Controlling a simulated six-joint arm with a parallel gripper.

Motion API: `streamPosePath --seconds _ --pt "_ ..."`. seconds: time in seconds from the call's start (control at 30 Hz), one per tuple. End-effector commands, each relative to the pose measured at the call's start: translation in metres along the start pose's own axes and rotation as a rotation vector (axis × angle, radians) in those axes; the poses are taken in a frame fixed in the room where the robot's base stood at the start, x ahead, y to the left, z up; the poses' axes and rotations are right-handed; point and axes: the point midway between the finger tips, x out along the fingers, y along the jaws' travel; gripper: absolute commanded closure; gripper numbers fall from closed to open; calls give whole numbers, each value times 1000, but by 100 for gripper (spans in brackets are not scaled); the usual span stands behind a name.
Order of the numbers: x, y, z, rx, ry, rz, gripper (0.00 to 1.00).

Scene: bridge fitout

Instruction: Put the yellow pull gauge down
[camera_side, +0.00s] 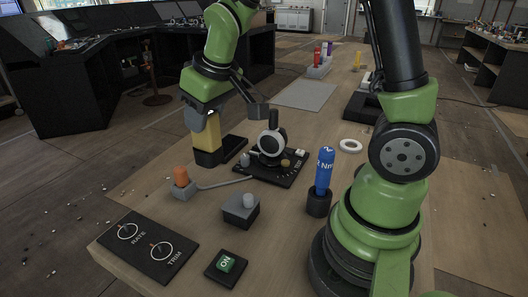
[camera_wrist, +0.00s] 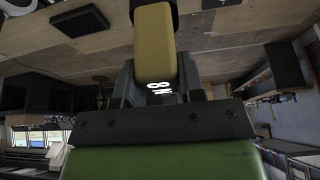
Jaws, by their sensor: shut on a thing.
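The yellow pull gauge (camera_side: 210,136) stands roughly upright at the left side of the wooden table (camera_side: 305,215). My gripper (camera_side: 205,112) is shut on its upper part from above. The gauge's lower end meets a black block-like holder (camera_side: 207,158); I cannot tell whether it is fully seated or just above. In the wrist view the yellow gauge (camera_wrist: 155,42) sits between the dark jaws of my gripper (camera_wrist: 156,85), with white markings on its near end. Its far end meets something black there.
Right of the gauge is a black panel (camera_side: 262,174) with a round dial lever (camera_side: 270,143). An orange knob (camera_side: 181,176), a grey-topped box (camera_side: 240,209) and a blue tool (camera_side: 325,168) in a black cup (camera_side: 318,203) stand nearer. A grey mat (camera_side: 305,95) lies clear behind.

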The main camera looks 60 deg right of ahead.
Motion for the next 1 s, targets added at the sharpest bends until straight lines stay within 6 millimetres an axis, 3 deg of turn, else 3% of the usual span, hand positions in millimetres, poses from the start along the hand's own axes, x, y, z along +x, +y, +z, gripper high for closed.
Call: streamPosePath --seconds 0.17,0.3,0.47,0.6,0.8,1.0 --pt "16 63 -34 139 -1 62 100" --pt "29 140 -52 282 -4 122 100" --pt "39 231 -48 435 -7 185 100" --pt "41 301 -26 552 -6 230 100" --pt "39 363 7 660 -2 272 100" --pt "46 382 25 696 -2 285 100"
